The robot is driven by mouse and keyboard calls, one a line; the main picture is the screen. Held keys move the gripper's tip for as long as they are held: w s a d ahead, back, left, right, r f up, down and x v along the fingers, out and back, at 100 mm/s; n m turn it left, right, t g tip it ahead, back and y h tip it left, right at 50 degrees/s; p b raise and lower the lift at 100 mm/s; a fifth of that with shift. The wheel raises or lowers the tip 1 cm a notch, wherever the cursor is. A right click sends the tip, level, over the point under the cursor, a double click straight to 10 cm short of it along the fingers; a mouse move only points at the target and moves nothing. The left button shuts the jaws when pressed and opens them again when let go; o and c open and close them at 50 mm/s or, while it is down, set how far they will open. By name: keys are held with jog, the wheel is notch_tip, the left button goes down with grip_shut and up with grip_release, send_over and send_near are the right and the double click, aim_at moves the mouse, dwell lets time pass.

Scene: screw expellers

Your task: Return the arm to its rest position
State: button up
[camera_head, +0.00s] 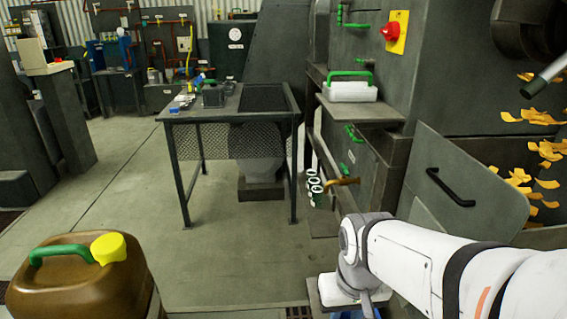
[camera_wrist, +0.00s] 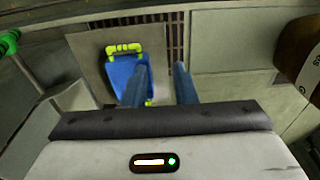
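My white arm (camera_head: 415,255) reaches in from the lower right of the head view, bent down at the wrist. In the wrist view my gripper (camera_wrist: 160,72) has its two dark blue fingers apart, with an empty gap between them. A blue container (camera_wrist: 125,75) with a yellow-green handle lies below and beyond the fingers. The left finger hides part of it, and I see no grip on it. The fingertips are not visible in the head view.
A brown canister (camera_head: 75,285) with a yellow cap stands at lower left. A metal table (camera_head: 180,117) carrying small items stands mid-scene. The machine has a hopper panel (camera_head: 440,185) and a shelf with a white, green-handled container (camera_head: 350,92). Floor between is clear.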

notch_tip(320, 180, up, 28)
jog(key=t+p, duration=0.1)
jog(key=p, duration=2.2)
jog(key=shift+d, duration=0.2)
jog(key=shift+s, duration=0.15)
